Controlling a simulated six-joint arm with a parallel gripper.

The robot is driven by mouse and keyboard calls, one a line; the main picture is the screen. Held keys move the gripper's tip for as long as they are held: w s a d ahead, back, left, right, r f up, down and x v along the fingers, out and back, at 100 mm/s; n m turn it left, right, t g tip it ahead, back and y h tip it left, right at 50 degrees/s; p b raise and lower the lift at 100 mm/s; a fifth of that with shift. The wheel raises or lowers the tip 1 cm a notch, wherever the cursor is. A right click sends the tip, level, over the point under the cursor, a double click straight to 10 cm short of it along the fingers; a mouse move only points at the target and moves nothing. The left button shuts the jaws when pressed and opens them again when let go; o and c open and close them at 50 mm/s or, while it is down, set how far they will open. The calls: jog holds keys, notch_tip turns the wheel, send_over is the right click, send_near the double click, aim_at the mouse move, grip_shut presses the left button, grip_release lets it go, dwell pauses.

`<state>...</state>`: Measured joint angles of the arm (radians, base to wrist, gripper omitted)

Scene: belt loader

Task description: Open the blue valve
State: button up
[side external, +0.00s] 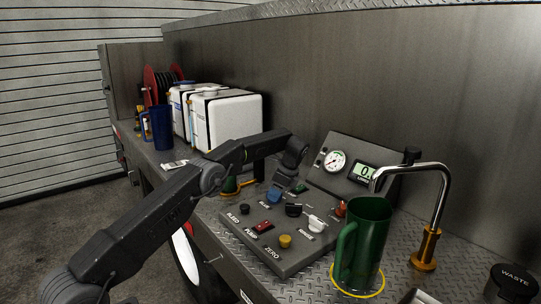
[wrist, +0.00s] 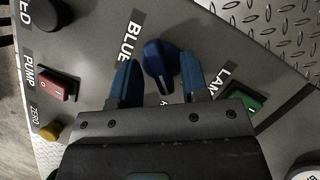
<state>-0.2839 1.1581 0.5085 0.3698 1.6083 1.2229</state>
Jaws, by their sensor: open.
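The blue valve (wrist: 156,62) is a dark blue knob on the grey control panel, beside a label reading BLUE. In the wrist view my gripper (wrist: 159,66) is open, with one blue-grey finger on each side of the knob. I cannot tell whether either finger touches it. In the side view the blue knob (side external: 273,197) sits on the panel's far part, right by my gripper (side external: 283,188), which points down at the panel. The fingers are too small there to make out clearly.
Close by are a red PUMP switch (wrist: 57,85), a yellow ZERO button (wrist: 50,130) and a green lamp switch (wrist: 240,98). In the side view a green jug (side external: 362,245) stands under a curved metal spout (side external: 440,205). White canisters (side external: 230,120) and a blue jug (side external: 162,128) stand behind.

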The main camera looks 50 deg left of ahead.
jog(key=m+t, duration=0.1)
jog(key=m, duration=0.2)
jog(key=m+t+y, duration=0.1)
jog(key=m, duration=0.2)
jog(key=shift+s+d+m, duration=0.1)
jog(key=shift+s+m, duration=0.1)
jog(key=shift+m, duration=0.2)
jog(key=s+v, duration=0.1)
jog(key=v, duration=1.4)
jog(key=s+d+r+n+t+h, duration=0.1)
jog(key=s+d+r+n, duration=0.2)
jog(key=s, duration=0.3)
jog(key=s+d+r+n+t+h, duration=0.1)
jog(key=s+d+r+n+t, duration=0.1)
jog(key=s+d+r+n, duration=0.2)
jog(key=shift+s+d+r, duration=0.6)
jog(key=shift+s+d, duration=0.4)
jog(key=shift+s, duration=0.75)
jog(key=shift+w, duration=0.1)
jog(key=w+a+f+m+h, duration=0.1)
jog(key=w+a+f+h, duration=0.2)
jog(key=w+a+f, duration=0.5)
jog(key=w+a+f+m+h, duration=0.1)
jog(key=w+a+h, duration=0.25)
jog(key=a, duration=0.85)
jog(key=x, duration=1.3)
jog(key=shift+s+a+f, duration=0.1)
jog(key=shift+s+f, duration=0.25)
jog(key=shift+f, duration=0.1)
jog(key=shift+c, duration=0.4)
